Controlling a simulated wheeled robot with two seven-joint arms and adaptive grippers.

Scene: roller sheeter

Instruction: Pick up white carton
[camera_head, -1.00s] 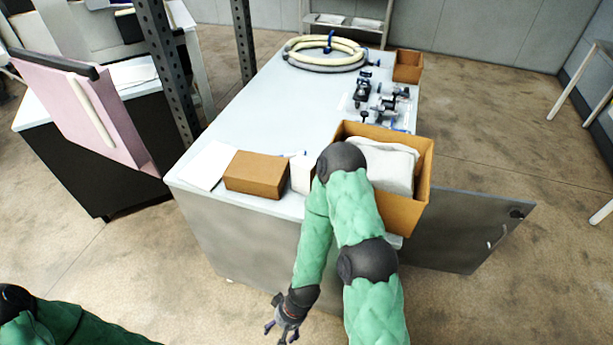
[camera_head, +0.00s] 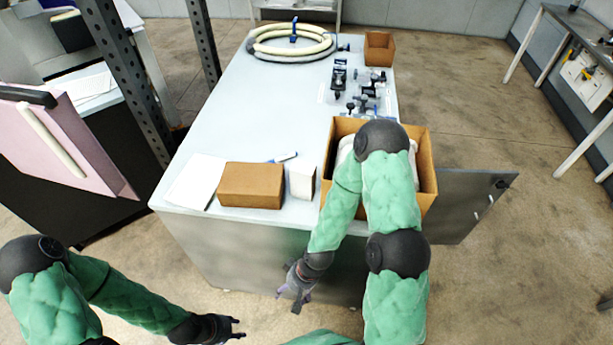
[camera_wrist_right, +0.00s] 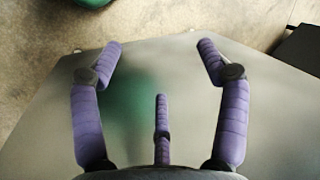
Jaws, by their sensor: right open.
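The white carton (camera_head: 302,181) stands upright near the front edge of the bench top, just right of a brown box (camera_head: 252,186). My right gripper (camera_head: 290,294) hangs low in front of the bench, below the carton and apart from it. In the right wrist view its purple fingers (camera_wrist_right: 158,65) are spread with nothing between them, facing a plain grey surface. My left gripper (camera_head: 238,329) is at the bottom of the head view, over the floor left of the right one. Its fingers are too small to tell open from shut. The carton is not in the wrist view.
A large open brown box (camera_head: 425,180) with white contents stands right of the carton, partly behind my right arm. A white sheet (camera_head: 195,182) lies left. Hose coils (camera_head: 290,42) and dark fittings (camera_head: 360,88) lie farther back. A grey panel (camera_head: 465,203) juts out at right.

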